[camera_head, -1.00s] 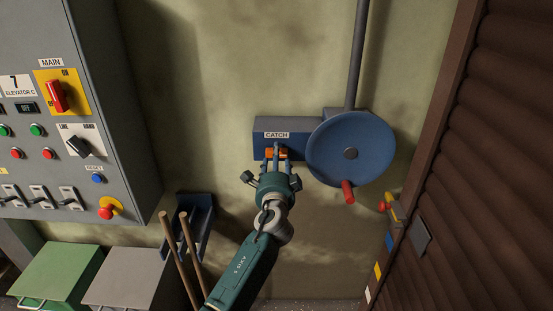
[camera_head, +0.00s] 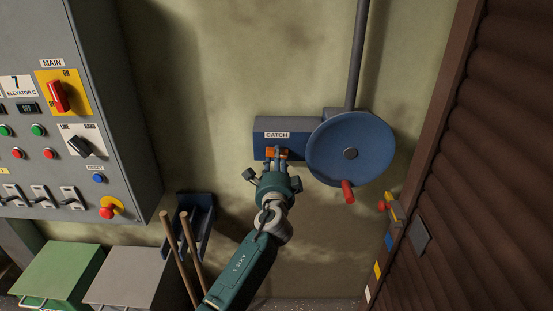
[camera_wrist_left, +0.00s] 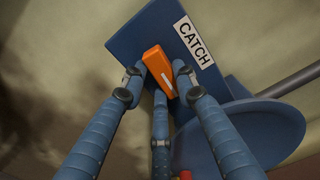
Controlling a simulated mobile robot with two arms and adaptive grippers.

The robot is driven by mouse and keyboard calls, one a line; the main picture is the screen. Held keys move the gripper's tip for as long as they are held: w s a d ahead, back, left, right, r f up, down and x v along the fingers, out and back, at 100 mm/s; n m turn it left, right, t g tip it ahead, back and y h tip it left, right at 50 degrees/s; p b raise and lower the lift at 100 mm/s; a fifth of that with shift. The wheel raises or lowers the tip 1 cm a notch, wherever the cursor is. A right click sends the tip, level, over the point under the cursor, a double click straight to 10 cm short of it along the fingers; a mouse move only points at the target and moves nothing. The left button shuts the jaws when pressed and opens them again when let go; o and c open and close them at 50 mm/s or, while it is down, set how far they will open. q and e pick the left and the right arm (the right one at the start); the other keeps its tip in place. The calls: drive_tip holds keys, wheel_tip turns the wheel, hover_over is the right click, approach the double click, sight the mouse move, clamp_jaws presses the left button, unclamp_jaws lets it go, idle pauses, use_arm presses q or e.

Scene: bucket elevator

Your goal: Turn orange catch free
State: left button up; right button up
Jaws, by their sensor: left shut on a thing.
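The orange catch (camera_head: 271,153) sits on the front of a blue housing (camera_head: 262,128) under a CATCH label. In the left wrist view the catch (camera_wrist_left: 158,70) is an orange block with a white mark, lying between the fingers. My left gripper (camera_head: 277,155) reaches up to it from below and is shut on it; its fingers hide part of the catch in the head view. In the left wrist view the gripper (camera_wrist_left: 158,78) has its fingertips close around the catch. My right gripper is not in view.
A blue round disc (camera_head: 340,135) with a red handle (camera_head: 347,191) is right of the catch. A grey control cabinet (camera_head: 128,130) stands at left. Two wooden handles (camera_head: 170,232) rise near my arm. A brown slatted shutter (camera_head: 500,190) is at right.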

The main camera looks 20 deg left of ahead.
use_arm(q)
drive_tip(key=shift+s+a+r+m+p, duration=0.15)
drive_tip(key=shift+m+p, duration=1.55)
drive_tip(key=shift+m, duration=2.45)
drive_tip(key=shift+w+a+r+m+p, duration=0.1)
drive_tip(key=shift+m+p, duration=1.6)
drive_tip(key=shift+m, duration=2.45)
drive_tip(key=o, duration=1.2)
drive_tip(key=shift+c, duration=0.2)
drive_tip(key=shift+s, duration=0.15)
drive_tip(key=v, duration=1.1)
drive_tip(key=shift+s, duration=0.35)
drive_tip(key=shift+d, duration=0.15)
